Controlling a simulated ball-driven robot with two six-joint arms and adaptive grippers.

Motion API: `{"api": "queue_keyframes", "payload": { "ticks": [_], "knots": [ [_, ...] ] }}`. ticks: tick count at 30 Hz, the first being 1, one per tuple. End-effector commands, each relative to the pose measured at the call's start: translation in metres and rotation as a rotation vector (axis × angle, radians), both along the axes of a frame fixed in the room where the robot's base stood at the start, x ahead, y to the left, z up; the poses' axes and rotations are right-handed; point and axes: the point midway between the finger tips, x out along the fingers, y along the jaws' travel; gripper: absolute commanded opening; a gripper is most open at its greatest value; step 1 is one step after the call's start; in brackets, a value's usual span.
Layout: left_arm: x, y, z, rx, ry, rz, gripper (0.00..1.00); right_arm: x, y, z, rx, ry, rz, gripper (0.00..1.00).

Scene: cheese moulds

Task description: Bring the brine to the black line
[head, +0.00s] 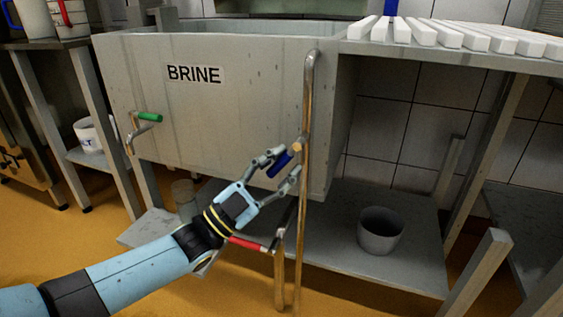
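The grey brine tank (230,120) carries a BRINE label (194,74). The brine surface and a black line do not show. A tap with a green handle (150,117) is on the tank's front left. A metal pipe (306,110) runs down its right side, with a blue valve handle (280,163) partway up. A red handle (248,243) is lower down near the pipe's foot. My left gripper (284,166) is at the blue handle, its fingers apart on either side of it; contact is not clear. My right gripper is out of view.
A rack of white slats (455,36) is at upper right. A grey bucket (381,232) stands on the low shelf (415,270) under it. A wooden leg (477,275) is at lower right. A white tub (88,135) and jugs (70,18) are at left.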

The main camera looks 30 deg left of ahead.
Motion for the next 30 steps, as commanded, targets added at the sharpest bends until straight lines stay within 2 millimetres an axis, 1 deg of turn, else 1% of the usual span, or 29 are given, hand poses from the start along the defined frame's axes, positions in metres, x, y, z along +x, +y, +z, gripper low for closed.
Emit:
{"api": "queue_keyframes", "payload": {
  "ticks": [1,2,9,13,17,24,27,30],
  "knots": [
    [0.0,0.0,0.001,-0.001,-0.001,0.0,0.37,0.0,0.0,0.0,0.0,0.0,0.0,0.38],
    [0.0,0.0,0.001,-0.001,-0.002,-0.001,0.4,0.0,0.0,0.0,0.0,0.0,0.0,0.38],
    [0.001,0.001,0.004,-0.003,-0.008,-0.001,0.4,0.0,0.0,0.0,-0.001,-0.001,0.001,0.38],
    [-0.006,0.004,-0.001,-0.003,-0.006,-0.001,0.4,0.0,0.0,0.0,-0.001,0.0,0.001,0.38],
    [-0.024,0.012,-0.012,-0.002,-0.004,-0.001,0.4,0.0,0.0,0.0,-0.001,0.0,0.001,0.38],
    [-0.067,0.03,-0.039,-0.001,-0.003,-0.001,0.4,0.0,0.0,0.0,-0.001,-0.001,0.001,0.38],
    [-0.081,0.036,-0.047,-0.002,-0.003,-0.001,0.4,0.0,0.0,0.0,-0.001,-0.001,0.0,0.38],
    [-0.089,0.04,-0.053,-0.003,-0.004,-0.001,0.4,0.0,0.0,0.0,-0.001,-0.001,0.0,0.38]
  ]
}}
